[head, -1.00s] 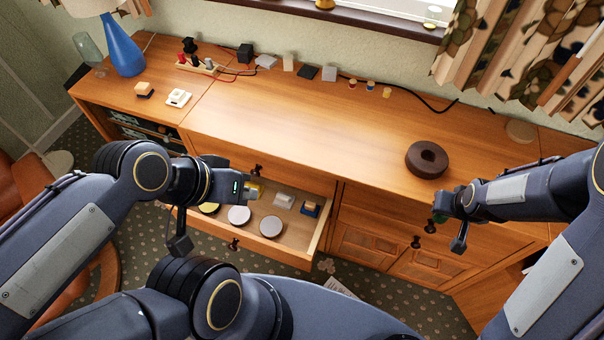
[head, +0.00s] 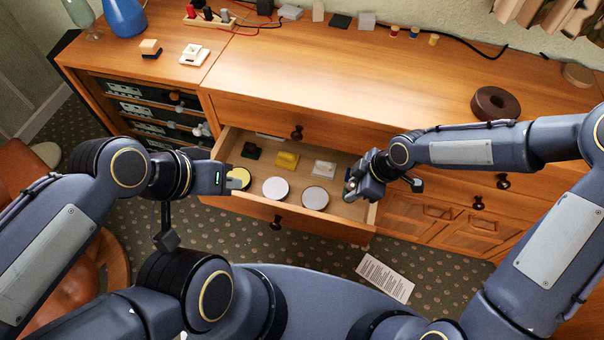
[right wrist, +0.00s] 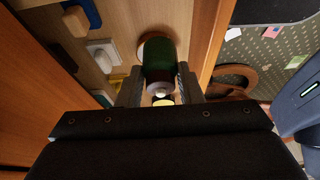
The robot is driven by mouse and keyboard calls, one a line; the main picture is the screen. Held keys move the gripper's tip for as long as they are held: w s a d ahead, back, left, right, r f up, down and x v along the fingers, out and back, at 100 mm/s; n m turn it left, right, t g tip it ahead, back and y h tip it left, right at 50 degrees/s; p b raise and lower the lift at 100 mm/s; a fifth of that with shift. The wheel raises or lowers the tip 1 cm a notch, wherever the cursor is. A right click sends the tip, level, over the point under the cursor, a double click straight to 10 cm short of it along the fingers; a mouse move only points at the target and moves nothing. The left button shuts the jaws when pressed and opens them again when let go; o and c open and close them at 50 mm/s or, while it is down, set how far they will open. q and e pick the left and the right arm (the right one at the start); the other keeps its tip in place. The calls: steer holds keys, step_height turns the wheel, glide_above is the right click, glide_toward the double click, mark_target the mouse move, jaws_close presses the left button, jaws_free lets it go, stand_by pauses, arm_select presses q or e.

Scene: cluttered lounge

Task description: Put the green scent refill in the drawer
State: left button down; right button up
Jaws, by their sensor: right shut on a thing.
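The green scent refill (right wrist: 160,62) is a dark green cylinder with a pale end, held between the fingers of my right gripper (right wrist: 160,88) in the right wrist view. In the head view my right gripper (head: 353,186) is over the right end of the open drawer (head: 345,230). The refill is mostly hidden there by the gripper. I cannot tell whether it touches the drawer floor. My left gripper (head: 232,180) is at the drawer's left end, beside a yellow disc (head: 240,176); its fingers are not clear.
The drawer also holds two white discs (head: 275,188) (head: 315,198), a yellow block (head: 287,160), a white item (head: 324,168) and a dark block (head: 251,150). A paper sheet (head: 385,277) lies on the carpet.

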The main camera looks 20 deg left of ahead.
step_height(320, 180, down, 10)
steer(key=shift+b, duration=1)
steer(key=shift+f, duration=0.15)
steer(key=o, duration=0.9)
steer(key=shift+r, duration=0.4)
steer(key=p+v, duration=0.3)
steer(key=v, duration=0.8)
steer(key=shift+d+r, duration=0.2)
steer(key=shift+r, duration=0.1)
